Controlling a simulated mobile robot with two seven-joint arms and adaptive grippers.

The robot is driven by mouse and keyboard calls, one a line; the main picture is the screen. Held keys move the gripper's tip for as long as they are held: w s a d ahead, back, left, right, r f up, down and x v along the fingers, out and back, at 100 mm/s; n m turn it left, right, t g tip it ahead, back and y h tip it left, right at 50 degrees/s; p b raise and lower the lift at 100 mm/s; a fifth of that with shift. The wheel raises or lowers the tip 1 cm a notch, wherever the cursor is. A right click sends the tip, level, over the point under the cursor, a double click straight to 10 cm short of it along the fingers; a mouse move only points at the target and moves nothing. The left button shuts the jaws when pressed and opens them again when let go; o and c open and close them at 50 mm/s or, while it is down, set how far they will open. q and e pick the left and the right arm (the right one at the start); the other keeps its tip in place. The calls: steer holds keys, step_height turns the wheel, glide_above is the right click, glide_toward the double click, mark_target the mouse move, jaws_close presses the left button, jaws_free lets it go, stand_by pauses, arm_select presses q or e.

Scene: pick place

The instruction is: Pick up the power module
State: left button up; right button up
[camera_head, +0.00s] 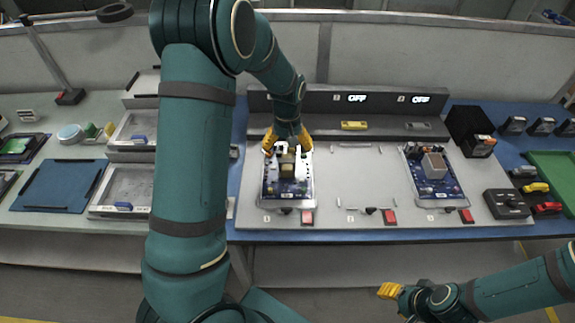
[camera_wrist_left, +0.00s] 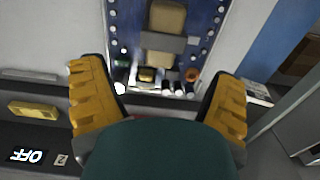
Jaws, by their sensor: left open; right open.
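A blue circuit board (camera_head: 271,189) lies on the left side of the grey test bench. A tan block (camera_wrist_left: 167,17), likely the power module, is mounted on it with a grey band across; the block also shows in the head view (camera_head: 288,161). My left gripper (camera_head: 287,142) is open above the board's far edge. In the left wrist view its yellow fingers (camera_wrist_left: 160,80) are spread, with nothing between their tips but the board's end with small parts. The block is beyond the fingertips, not held. My right gripper (camera_head: 388,290) is open and empty, low in front of the table.
A second blue board (camera_head: 450,189) with a boxy module (camera_head: 434,165) lies to the right. Between the boards the bench (camera_head: 355,180) is mostly clear. Behind stands a panel with OFF displays (camera_head: 357,98). A black box (camera_head: 468,128) and control box (camera_head: 507,204) stand at right.

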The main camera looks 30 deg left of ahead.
mark_target(287, 156)
arm_select(q)
step_height(287, 156, down, 5)
steer(key=shift+f+b, duration=0.15)
steer(key=shift+b, duration=0.7)
steer(key=c, duration=1.4)
steer(key=shift+r, duration=0.25)
step_height(287, 156, up, 10)
steer(key=p, duration=0.3)
steer(key=shift+f, duration=0.1)
steer(key=shift+r+p, duration=1.6)
steer(key=shift+r, duration=0.35)
